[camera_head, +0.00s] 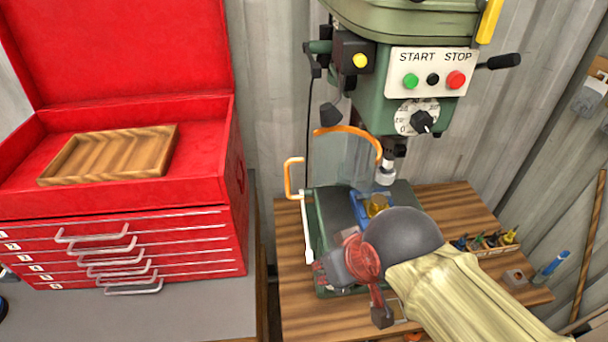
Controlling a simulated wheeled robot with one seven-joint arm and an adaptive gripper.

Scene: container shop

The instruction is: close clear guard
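The clear guard (357,158) is a see-through panel with an orange curved rim, at the left of the drill press chuck (385,172). The chuck is in plain view, not covered by the panel. An orange handle-like loop (290,178) stands left of the guard, above a white bar (307,228). My gripper (352,285), with red and dark parts, is low in front of the press, below and apart from the guard's orange rim. My dark round wrist hides part of it, so its opening is unclear. I see nothing held in it.
The green drill press head (400,25) with START and STOP buttons is above. A blue vise (358,207) with a brass-coloured piece is beyond my wrist. A red tool chest (120,230) with a wooden tray (60,176) stands left. Small tools (487,240) are on the wooden bench's right.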

